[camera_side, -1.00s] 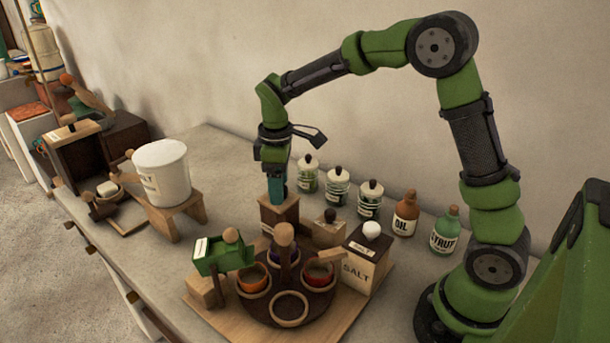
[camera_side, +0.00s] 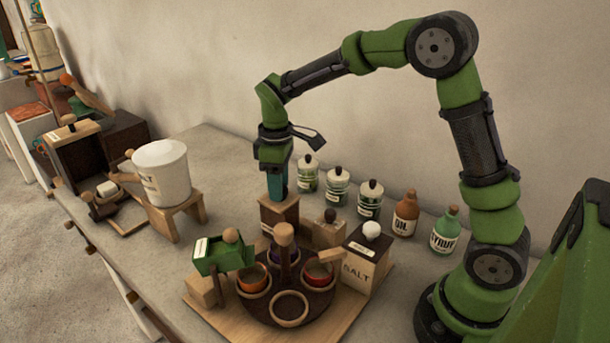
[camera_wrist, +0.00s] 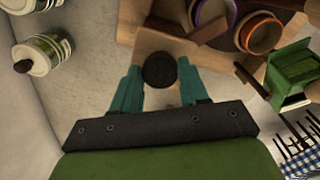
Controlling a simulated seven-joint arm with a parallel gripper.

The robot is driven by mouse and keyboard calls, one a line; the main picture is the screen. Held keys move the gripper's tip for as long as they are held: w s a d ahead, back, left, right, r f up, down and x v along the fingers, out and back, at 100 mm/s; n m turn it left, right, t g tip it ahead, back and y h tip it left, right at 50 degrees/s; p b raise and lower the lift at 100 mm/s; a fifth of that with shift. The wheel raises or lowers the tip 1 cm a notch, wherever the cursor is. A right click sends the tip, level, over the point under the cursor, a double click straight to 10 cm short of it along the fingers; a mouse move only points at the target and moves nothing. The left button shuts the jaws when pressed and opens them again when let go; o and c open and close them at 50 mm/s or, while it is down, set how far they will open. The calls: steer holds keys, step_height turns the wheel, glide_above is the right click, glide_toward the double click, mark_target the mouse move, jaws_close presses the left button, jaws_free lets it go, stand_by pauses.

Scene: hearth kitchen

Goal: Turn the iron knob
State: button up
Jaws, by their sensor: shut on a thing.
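The iron knob (camera_wrist: 160,70) shows in the wrist view as a dark round cap between the teal fingers of my gripper (camera_wrist: 159,77). In the side view my gripper (camera_side: 277,190) points straight down onto the top of a small dark-fronted wooden box (camera_side: 279,217) with a white label. My gripper is shut on the knob, with one finger on each side of it. The fingers hide the knob in the side view.
In front stands a round dark carousel (camera_side: 318,300) with several cups and a wooden post (camera_side: 284,235). A green hopper (camera_side: 222,256) is at its left, a salt box (camera_side: 362,265) at its right. Jars (camera_side: 337,187) and bottles (camera_side: 405,213) line the wall side. A white bucket (camera_side: 162,172) stands further left.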

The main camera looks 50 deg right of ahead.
steer(key=m, duration=1.2)
steer(key=shift+m, duration=2.2)
steer(key=o, duration=1.1)
steer(key=shift+c, duration=0.2)
steer(key=shift+r, duration=0.1)
